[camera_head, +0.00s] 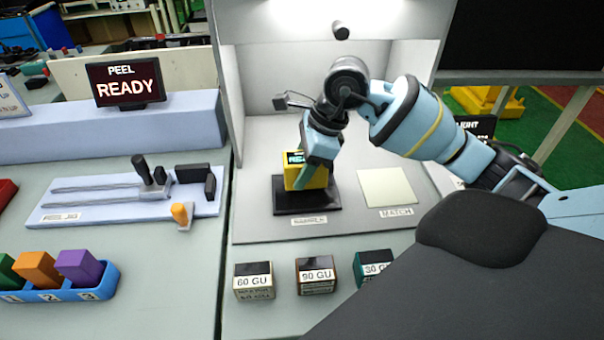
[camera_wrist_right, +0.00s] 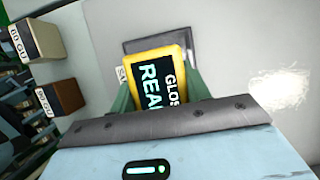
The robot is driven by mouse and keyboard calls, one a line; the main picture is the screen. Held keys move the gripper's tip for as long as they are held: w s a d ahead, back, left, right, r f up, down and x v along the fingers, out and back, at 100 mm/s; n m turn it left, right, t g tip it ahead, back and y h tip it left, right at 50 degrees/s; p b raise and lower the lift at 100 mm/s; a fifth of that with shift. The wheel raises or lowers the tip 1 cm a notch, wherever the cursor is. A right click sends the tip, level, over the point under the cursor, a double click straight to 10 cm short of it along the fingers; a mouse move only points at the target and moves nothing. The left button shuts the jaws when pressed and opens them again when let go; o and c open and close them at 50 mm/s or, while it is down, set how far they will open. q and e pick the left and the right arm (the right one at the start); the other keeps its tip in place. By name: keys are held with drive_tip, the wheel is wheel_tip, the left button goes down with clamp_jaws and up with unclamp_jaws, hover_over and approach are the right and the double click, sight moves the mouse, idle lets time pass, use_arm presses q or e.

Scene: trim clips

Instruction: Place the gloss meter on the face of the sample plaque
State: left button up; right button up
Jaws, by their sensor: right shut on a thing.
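The gloss meter (camera_head: 315,180) is a yellow box with a dark screen. It also shows in the wrist view (camera_wrist_right: 168,82), where its screen reads "GLOSS REA…", partly hidden by my gripper. My right gripper (camera_head: 309,168) is shut on the meter, with green fingers on both sides of it. The sample plaque (camera_head: 292,207) is a dark flat plate in the light booth, behind a label. The meter is over the plaque's face and covers part of it; I cannot tell whether they touch. My left gripper is not in view.
A pale "MATCH" tile (camera_head: 388,187) lies right of the plaque. Blocks marked 60 GU (camera_head: 254,281), 90 GU (camera_head: 316,275) and 30 GU (camera_head: 375,268) stand in front. A peel jig (camera_head: 100,205) and a blue tray (camera_head: 75,292) are at left.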

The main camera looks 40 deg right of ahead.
drive_tip(key=shift+f, duration=1.2)
drive_tip(key=shift+f, duration=0.15)
drive_tip(key=o, duration=1.1)
drive_tip(key=v, duration=1.2)
